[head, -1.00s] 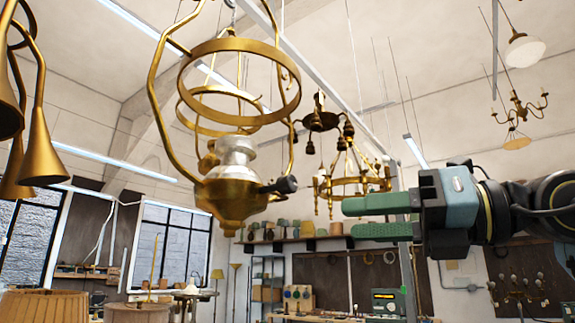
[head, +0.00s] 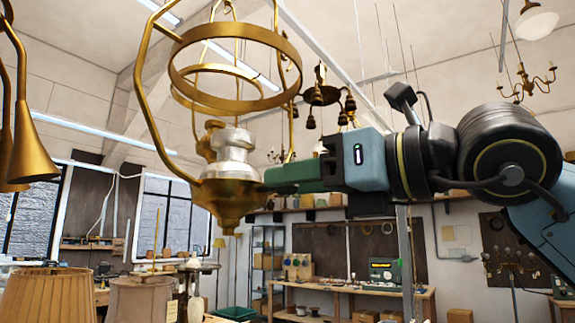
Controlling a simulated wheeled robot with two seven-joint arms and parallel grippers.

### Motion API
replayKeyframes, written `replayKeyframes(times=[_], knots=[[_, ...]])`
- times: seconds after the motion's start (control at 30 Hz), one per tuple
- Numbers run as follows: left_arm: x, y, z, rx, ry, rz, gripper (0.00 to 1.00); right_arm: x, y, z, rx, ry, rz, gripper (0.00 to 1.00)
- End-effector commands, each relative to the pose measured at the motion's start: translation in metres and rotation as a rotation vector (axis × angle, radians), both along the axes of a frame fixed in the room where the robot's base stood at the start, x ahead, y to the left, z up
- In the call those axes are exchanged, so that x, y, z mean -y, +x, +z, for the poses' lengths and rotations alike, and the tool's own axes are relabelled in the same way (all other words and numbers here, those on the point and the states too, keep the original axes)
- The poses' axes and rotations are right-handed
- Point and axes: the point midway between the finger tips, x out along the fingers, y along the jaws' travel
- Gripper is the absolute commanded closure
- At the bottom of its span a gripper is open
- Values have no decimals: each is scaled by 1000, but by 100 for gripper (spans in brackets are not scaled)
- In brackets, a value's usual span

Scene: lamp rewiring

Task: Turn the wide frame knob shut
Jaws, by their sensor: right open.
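The near hanging brass lamp has a wide frame (head: 140,90) with a large ring (head: 236,107). A silver burner (head: 233,150) sits on its brass bowl (head: 228,200). The dark knob on the bowl's right side is hidden behind my gripper fingers. My right gripper (head: 274,178) comes in from the right, with its green fingertips at the right side of the bowl, where the knob sits. The fingers are open but overlap in this view, so I cannot tell whether the knob lies between them. My left gripper is not in view.
A second brass lamp (head: 209,142) hangs just behind the first. Brass cone shades (head: 31,150) hang at the left, and fabric lampshades (head: 46,295) stand below. A chandelier (head: 320,93) hangs farther back. A workbench (head: 345,289) stands along the far wall.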

Motion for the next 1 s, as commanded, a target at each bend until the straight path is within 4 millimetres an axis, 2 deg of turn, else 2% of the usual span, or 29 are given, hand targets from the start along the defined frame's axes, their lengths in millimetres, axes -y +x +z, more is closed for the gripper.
replayKeyframes(times=[0.2,0.5,0.83,1.0], knots=[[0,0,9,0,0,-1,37,-16,12,0,-1,0,1,57],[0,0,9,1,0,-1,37,-17,13,-1,-1,1,1,57],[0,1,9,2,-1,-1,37,-17,13,0,-1,1,0,98],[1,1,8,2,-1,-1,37,-17,13,0,3,-2,0,100]])
